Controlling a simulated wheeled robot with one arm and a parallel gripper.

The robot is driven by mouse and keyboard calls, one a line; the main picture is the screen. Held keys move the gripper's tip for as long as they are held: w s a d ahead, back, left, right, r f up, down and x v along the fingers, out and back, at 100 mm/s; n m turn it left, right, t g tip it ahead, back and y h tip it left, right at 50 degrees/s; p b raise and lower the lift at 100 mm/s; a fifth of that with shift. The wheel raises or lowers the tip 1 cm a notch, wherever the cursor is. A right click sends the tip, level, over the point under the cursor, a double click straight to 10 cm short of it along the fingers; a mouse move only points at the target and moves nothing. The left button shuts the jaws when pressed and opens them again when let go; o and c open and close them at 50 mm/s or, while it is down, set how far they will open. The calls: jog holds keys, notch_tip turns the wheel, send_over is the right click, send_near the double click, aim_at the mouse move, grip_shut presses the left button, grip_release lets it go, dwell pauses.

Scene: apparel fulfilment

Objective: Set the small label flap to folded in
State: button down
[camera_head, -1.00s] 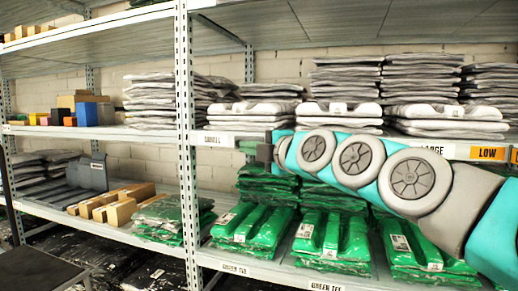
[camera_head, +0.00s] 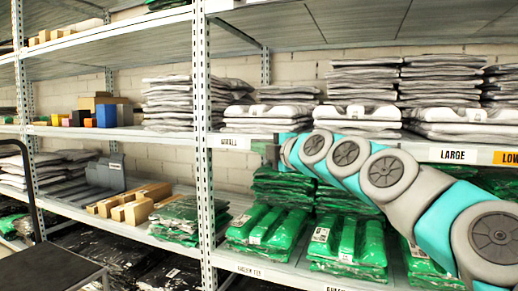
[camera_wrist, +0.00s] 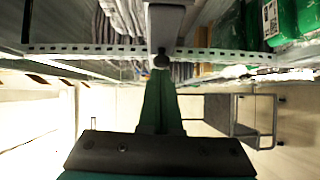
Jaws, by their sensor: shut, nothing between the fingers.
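The white label reading SMALL (camera_head: 232,142) is on the front edge of the middle shelf, just right of the upright post. No orange flap shows beside it; whether its flap is folded is too small to tell. My gripper (camera_head: 266,153) is at the end of my arm, just right of the label and close to the shelf edge, partly hidden by the arm. In the wrist view my gripper (camera_wrist: 160,62) points toward a perforated shelf rail; it is shut and empty. The label cannot be made out there.
A LARGE label (camera_head: 453,155) with an orange LOW flap (camera_head: 507,158) is farther right. Grey folded garments (camera_head: 262,111) lie above the SMALL label, green bagged garments (camera_head: 265,228) below. The upright post (camera_head: 203,150) stands left of the label. A dark cart (camera_head: 45,268) is at lower left.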

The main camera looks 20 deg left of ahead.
jog(key=shift+a+f+b, duration=0.1)
jog(key=shift+b, duration=0.2)
jog(key=shift+b+x, duration=0.65)
jog(key=shift+x, duration=0.45)
